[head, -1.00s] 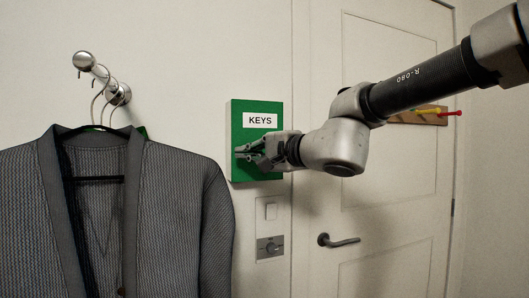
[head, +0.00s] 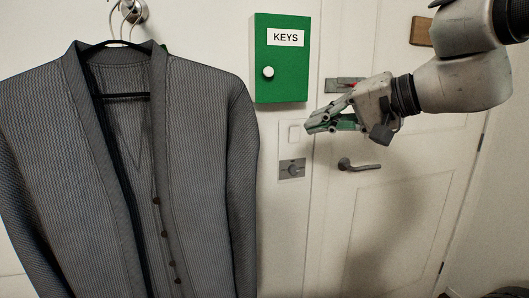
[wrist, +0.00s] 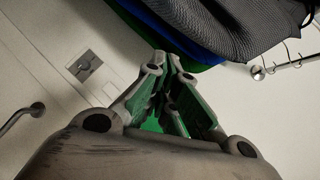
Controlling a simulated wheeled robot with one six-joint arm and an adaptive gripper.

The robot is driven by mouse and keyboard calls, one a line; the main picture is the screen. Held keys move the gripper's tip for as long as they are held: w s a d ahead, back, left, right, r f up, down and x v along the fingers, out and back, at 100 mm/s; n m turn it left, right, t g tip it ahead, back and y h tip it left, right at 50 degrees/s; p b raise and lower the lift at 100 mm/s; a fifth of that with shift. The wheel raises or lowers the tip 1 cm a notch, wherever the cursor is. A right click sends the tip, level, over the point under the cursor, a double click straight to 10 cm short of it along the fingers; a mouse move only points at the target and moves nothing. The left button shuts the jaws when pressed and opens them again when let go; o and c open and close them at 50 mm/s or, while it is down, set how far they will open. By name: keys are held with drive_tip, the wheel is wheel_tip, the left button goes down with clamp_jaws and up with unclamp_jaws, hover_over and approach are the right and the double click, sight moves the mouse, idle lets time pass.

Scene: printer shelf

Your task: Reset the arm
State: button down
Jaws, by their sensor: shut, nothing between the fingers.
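My gripper (head: 312,126) is in front of the wall and door edge, below and to the right of the green key box. Its fingers point left and are closed together with nothing between them. In the wrist view my gripper (wrist: 168,62) shows its fingers close together at the tips. My arm comes in from the upper right in the head view. The gripper is apart from the key box.
The green key box (head: 281,75) with a white knob looks shut. A grey cardigan (head: 208,130) hangs at left. A light switch (head: 295,132), a wall plate (head: 291,168) and a door handle (head: 358,165) are near the gripper. The white door (head: 411,200) is closed.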

drive_tip(key=s+d+f+n+g+h, duration=0.1)
drive_tip(key=s+d+f+h, duration=0.2)
drive_tip(key=d, duration=0.5)
drive_tip(key=s+d+f+n+g+h, duration=0.1)
drive_tip(key=s+d+f+g+h, duration=0.1)
drive_tip(key=d+f, duration=0.4)
drive_tip(key=s+d+f+n+g+h, duration=0.1)
drive_tip(key=s+d+f+h, duration=0.4)
drive_tip(key=d, duration=0.5)
drive_tip(key=shift+d+f+n+g, duration=0.15)
drive_tip(key=shift+d+n+g, duration=0.15)
drive_tip(key=shift+d, duration=0.1)
